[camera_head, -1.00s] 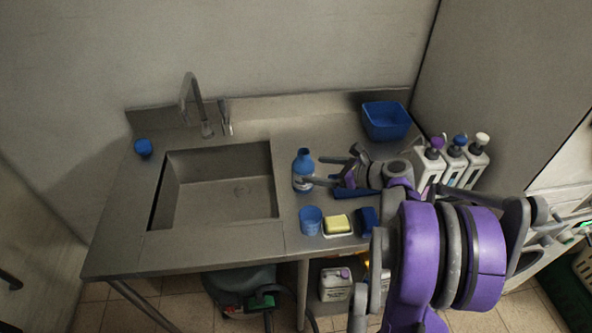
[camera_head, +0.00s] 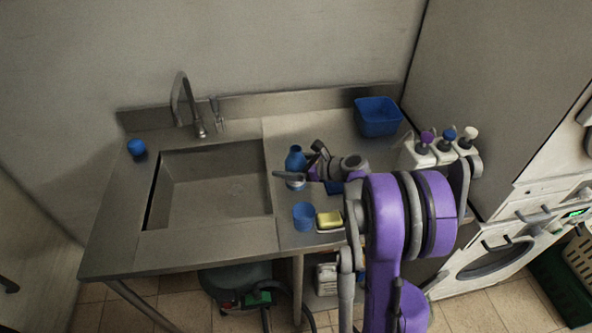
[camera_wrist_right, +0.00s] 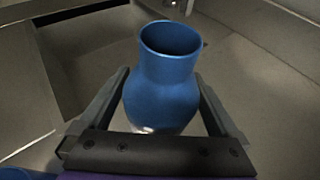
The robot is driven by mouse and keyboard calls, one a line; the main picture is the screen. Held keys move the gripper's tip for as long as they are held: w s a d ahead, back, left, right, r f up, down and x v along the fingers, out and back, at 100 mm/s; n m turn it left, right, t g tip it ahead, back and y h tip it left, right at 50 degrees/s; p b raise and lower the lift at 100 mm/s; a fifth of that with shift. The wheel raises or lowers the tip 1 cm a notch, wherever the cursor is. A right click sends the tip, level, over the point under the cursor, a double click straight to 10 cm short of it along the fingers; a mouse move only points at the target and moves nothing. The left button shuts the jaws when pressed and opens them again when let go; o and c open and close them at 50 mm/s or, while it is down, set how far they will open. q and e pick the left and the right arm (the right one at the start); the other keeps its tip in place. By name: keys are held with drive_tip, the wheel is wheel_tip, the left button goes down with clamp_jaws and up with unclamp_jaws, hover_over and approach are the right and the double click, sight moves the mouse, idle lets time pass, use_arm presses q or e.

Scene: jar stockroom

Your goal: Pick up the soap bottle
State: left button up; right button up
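The soap bottle, a blue bottle with a pale label low on its body (camera_head: 295,157), stands upright on the metal counter (camera_head: 262,262) just right of the sink. My right gripper (camera_head: 297,161) reaches it from the right. One finger passes in front of the bottle and the other lies behind it. In the right wrist view the bottle (camera_wrist_right: 165,95) is between the two spread fingers (camera_wrist_right: 162,84). The fingers look open, with narrow gaps beside the bottle; contact is hard to judge. Its lower part is hidden. My left gripper is not in view.
A blue cup (camera_head: 303,216) and a yellow sponge (camera_head: 329,219) are in front of the bottle. A blue tub (camera_head: 378,117) stands behind at right. Several white pump bottles (camera_head: 420,155) stand by the right wall. The sink (camera_head: 212,190) is empty; another blue cup (camera_head: 137,147) is at left.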

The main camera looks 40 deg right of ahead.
drive_tip(key=c, duration=1.3)
drive_tip(key=shift+o, duration=0.2)
drive_tip(key=shift+r, duration=0.15)
